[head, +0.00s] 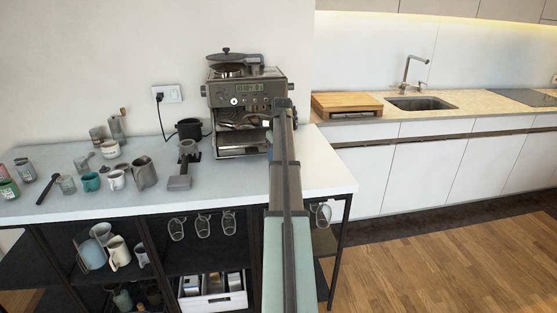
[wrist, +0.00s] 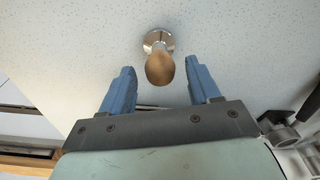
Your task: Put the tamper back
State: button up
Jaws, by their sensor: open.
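The tamper (wrist: 159,68) shows in the wrist view, with a brown wooden handle and a round shiny metal base on the pale speckled countertop (wrist: 70,50). My gripper (wrist: 158,65) is open, with one blue finger on each side of the handle and visible gaps to both. The handle points toward the gripper and looks free of the fingers. In the head view my arm covers this part of the counter, so the tamper and the fingers are hidden there. The coffee machine (head: 232,98) stands at the back of the counter, just left of my arm.
A portafilter-like tool (head: 183,165) lies left of the machine, near a black jug (head: 189,130). Several cups and a steel pitcher (head: 144,173) crowd the counter's left. In the wrist view, metal machine parts (wrist: 290,132) sit close at the lower right.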

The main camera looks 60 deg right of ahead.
notch_tip(320, 180, up, 10)
jog(key=s, duration=0.1)
jog(key=shift+a, duration=0.3)
jog(key=shift+r, duration=0.1)
dwell(0.4)
